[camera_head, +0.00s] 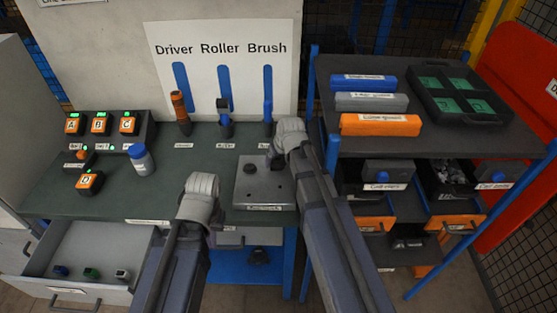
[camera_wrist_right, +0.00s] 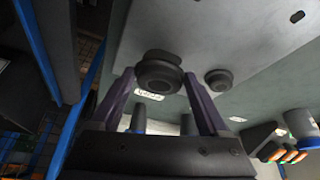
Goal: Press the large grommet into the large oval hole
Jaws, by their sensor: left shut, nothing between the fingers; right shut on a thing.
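My right gripper (camera_wrist_right: 159,78) is shut on the large grommet (camera_wrist_right: 157,76), a black round ringed piece between its fingertips. The grommet is at the pale metal plate (camera_wrist_right: 235,35). A dark oval shape, apparently the large oval hole (camera_wrist_right: 165,56), shows just behind it, partly hidden. I cannot tell whether the grommet touches the plate. A smaller black grommet (camera_wrist_right: 218,80) sits on the plate beside it, and a small oval hole (camera_wrist_right: 297,17) lies further off. In the head view the plate (camera_head: 262,190) is on the bench under my right wrist. My left gripper (camera_head: 212,238) is shut and empty near the bench's front edge, largely hidden.
An open drawer (camera_head: 85,250) with several small parts is at the lower left. Tools (camera_head: 225,120) stand at the back. A shelf rack (camera_head: 430,145) with blue posts is close on the right.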

